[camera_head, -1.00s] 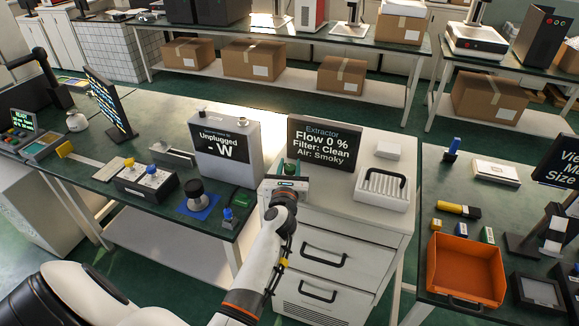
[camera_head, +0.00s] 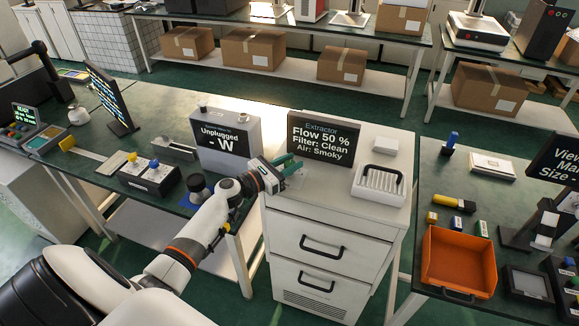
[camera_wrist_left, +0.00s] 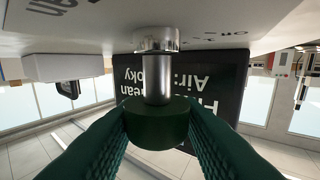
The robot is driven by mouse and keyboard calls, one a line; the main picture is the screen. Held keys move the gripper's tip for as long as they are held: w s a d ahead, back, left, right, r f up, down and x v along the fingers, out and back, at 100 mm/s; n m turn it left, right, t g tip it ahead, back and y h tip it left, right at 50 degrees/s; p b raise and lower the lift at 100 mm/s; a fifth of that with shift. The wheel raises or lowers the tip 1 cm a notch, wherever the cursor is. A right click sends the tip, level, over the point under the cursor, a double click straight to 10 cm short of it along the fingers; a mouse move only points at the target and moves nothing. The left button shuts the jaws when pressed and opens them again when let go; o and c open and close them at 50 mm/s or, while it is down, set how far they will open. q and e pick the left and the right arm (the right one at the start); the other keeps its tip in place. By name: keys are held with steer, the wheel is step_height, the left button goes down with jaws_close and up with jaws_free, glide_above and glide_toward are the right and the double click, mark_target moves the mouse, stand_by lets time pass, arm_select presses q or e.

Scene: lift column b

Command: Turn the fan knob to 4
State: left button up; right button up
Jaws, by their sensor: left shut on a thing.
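The fan knob shows in the left wrist view as a dark green cap (camera_wrist_left: 157,124) on a silver shaft. The ribbed green fingers of my left gripper (camera_wrist_left: 159,112) are shut on it, one on each side. In the head view my left gripper (camera_head: 284,168) is at the back left of the white cabinet top, in front of the extractor display (camera_head: 322,139); the knob is mostly hidden there. The display reads Flow 50 %, Filter: Clean, Air: Smoky. Small markings beside the shaft are too unclear to read the knob's setting. My right gripper is not in view.
A grey power unit (camera_head: 226,140) reading Unplugged stands left of the gripper. A white rack (camera_head: 381,184) lies on the cabinet top (camera_head: 325,190) to the right. An orange bin (camera_head: 459,262) is on the right table. The cabinet top's front middle is clear.

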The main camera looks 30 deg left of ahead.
arm_select(q)
steer(key=m+g+h+b, duration=0.4)
steer(key=b, duration=0.2)
steer(key=m+g+h+b, duration=0.4)
steer(key=b, duration=0.2)
steer(key=m+g+h+b, duration=0.3)
steer(key=g+b, duration=0.2)
steer(key=b, duration=0.1)
steer(key=shift+w+f+m+h+b, duration=0.1)
steer(key=shift+f+m+h+b, duration=0.2)
steer(key=shift+m+h, duration=0.1)
steer(key=shift+r+m+g+b, duration=0.25)
steer(key=shift+m+g+b, duration=0.45)
steer(key=shift+g+b, duration=0.45)
steer(key=o, duration=0.9)
steer(key=shift+d, duration=0.1)
steer(key=shift+o, duration=0.2)
